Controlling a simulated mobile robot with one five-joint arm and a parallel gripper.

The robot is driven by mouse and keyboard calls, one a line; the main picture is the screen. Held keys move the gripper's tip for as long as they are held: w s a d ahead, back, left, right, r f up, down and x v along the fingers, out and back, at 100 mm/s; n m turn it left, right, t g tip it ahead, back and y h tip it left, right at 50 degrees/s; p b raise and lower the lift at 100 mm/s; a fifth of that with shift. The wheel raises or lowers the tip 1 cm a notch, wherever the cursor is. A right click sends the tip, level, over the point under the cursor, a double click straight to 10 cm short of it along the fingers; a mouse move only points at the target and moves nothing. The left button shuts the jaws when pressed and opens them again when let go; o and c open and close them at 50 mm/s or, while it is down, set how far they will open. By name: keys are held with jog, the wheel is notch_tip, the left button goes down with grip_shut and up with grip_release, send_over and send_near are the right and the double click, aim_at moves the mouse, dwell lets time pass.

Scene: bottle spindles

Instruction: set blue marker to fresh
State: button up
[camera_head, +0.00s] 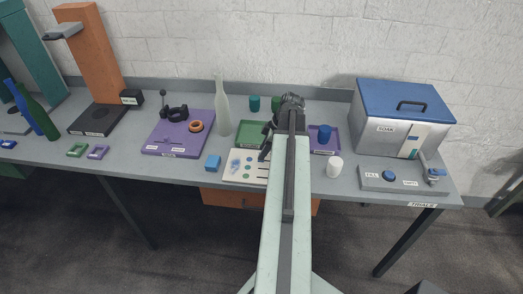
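A blue cylinder (324,133) stands on a small purple tray (336,145) right of my arm. A blue block (213,162) lies left of a white card (238,177) with coloured dots. I cannot tell which of these is the blue marker. A green tray (252,131) lies behind the card, partly hidden by my arm. The small tray labels are too small to read, so I cannot find the word fresh. My gripper (268,146) is dark and over the middle of the table; my arm covers much of it, and its opening is unclear.
A blue-lidded box (376,128) marked SOAK and a button panel (405,182) stand at right. A white cup (334,167) is near the front edge. A pale bottle (222,112) stands left of the green tray. Green cups (254,103) stand behind.

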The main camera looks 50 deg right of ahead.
aim_at(269, 161)
jog(key=p+v, duration=0.4)
jog(key=v, duration=0.1)
jog(key=shift+r, duration=0.3)
